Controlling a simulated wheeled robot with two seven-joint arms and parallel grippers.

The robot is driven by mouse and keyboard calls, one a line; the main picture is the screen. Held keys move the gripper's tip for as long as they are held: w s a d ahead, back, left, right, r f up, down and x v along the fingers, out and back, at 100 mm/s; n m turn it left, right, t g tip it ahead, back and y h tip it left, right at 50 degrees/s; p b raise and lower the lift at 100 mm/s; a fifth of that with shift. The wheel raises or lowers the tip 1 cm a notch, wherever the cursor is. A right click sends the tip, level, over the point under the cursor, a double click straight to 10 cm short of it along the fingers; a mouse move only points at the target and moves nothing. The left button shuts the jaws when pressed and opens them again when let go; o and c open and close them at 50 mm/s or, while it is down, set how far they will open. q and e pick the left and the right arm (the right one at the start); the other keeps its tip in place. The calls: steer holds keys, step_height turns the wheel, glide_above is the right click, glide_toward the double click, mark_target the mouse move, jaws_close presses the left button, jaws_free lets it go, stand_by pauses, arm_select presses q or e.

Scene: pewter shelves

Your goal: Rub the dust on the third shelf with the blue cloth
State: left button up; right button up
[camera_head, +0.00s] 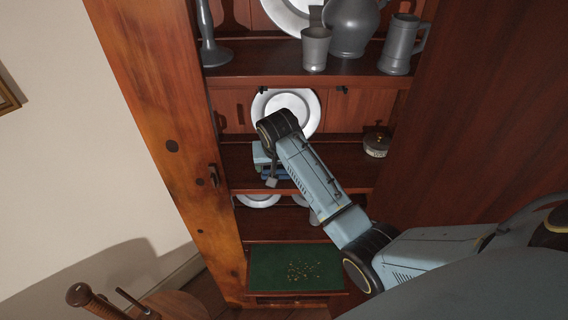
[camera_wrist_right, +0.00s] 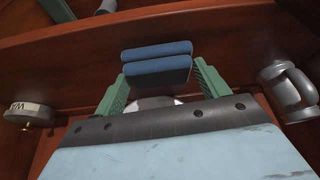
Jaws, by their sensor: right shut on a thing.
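The blue cloth (camera_wrist_right: 157,62) is a folded pad gripped between the two green fingers of my right gripper (camera_wrist_right: 160,78) in the right wrist view. In the head view my right gripper (camera_head: 268,168) reaches into the cabinet at the level of the shelf (camera_head: 335,168) with the round tin, left of that tin. A bit of blue cloth (camera_head: 278,178) shows below it. I cannot tell whether the cloth touches wood. I make out no dust beside the cloth; my arm hides part of the shelves. My left gripper is not in view.
A round tin (camera_head: 376,145) stands at the right, and a pewter plate (camera_head: 290,100) leans behind my wrist. Pewter vessels, including a tankard (camera_head: 402,45), stand above. A pewter mug (camera_wrist_right: 288,88) shows in the wrist view. Yellowish specks (camera_head: 303,270) lie on the green surface (camera_head: 265,262) below.

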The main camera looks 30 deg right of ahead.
steer(key=shift+w+a, duration=0.45)
steer(key=shift+a, duration=0.15)
steer(key=shift+s+d, duration=1.15)
steer(key=shift+d, duration=1)
steer(key=shift+s+d, duration=1.15)
steer(key=shift+d, duration=0.95)
steer(key=shift+s+d, duration=1.15)
steer(key=shift+d, duration=1)
steer(key=shift+w+a, duration=0.1)
steer(key=shift+a, duration=0.05)
steer(key=shift+w+a, duration=0.45)
steer(key=shift+a, duration=0.35)
steer(key=shift+w+a, duration=0.45)
steer(key=shift+a, duration=0.3)
steer(key=shift+w+a+f, duration=0.1)
steer(key=shift+w+a, duration=0.3)
steer(key=shift+a, duration=0.45)
steer(key=shift+w+a+f, duration=0.1)
steer(key=shift+w+a, duration=0.3)
steer(key=shift+a, duration=0.4)
steer(key=shift+w+a+r, duration=0.1)
steer(key=shift+w+a, duration=0.45)
steer(key=shift+a, duration=0.45)
steer(key=shift+w+a+r, duration=0.1)
steer(key=shift+w+a, duration=0.5)
steer(key=shift+a, duration=0.35)
steer(key=shift+w+a+r, duration=0.1)
steer(key=shift+w+a, duration=0.45)
steer(key=shift+a, duration=0.45)
steer(key=shift+r, duration=0.1)
